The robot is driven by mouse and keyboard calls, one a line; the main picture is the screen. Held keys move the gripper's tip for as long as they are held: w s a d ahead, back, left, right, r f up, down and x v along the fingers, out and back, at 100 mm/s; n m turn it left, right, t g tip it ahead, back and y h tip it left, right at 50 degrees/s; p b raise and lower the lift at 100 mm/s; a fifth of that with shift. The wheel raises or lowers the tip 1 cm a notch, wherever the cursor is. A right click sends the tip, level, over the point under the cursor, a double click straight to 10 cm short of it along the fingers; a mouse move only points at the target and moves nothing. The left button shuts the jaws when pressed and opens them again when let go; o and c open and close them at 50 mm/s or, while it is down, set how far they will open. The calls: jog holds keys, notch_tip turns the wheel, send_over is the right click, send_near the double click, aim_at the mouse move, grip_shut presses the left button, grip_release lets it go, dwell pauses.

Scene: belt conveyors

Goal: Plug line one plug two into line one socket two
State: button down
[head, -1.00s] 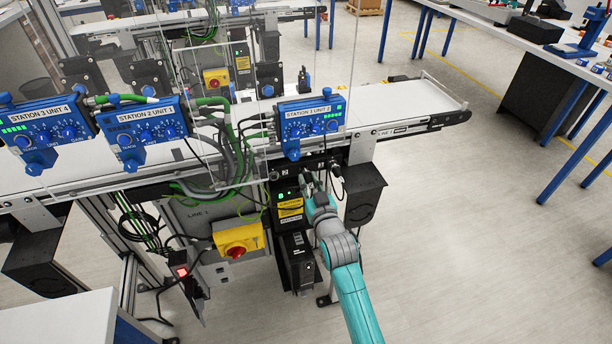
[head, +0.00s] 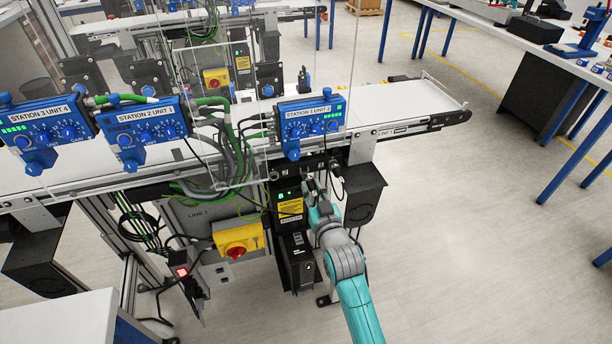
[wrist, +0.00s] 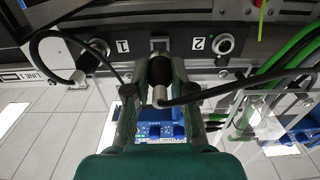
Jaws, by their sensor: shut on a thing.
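My gripper (wrist: 159,72) is shut on a black plug (wrist: 160,68) with a silver rear end, from which a black cable runs off to the right in the wrist view. The held plug is in front of the panel, between the marks 1 and 2, apart from socket two. Socket two (wrist: 223,44), a round silver-rimmed opening beside the label 2, looks empty. In the head view my gripper (head: 316,190) is just below the dark socket panel (head: 305,168); the held plug is too small to make out there.
Another black plug (wrist: 92,54) sits at the socket marked 1, its cable looping left. Green and grey cables (wrist: 285,65) hang at the right in the wrist view. A yellow switch box (head: 238,238) and a black speaker-like box (head: 364,195) flank the panel area.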

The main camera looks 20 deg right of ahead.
jog(key=shift+s, duration=1.1)
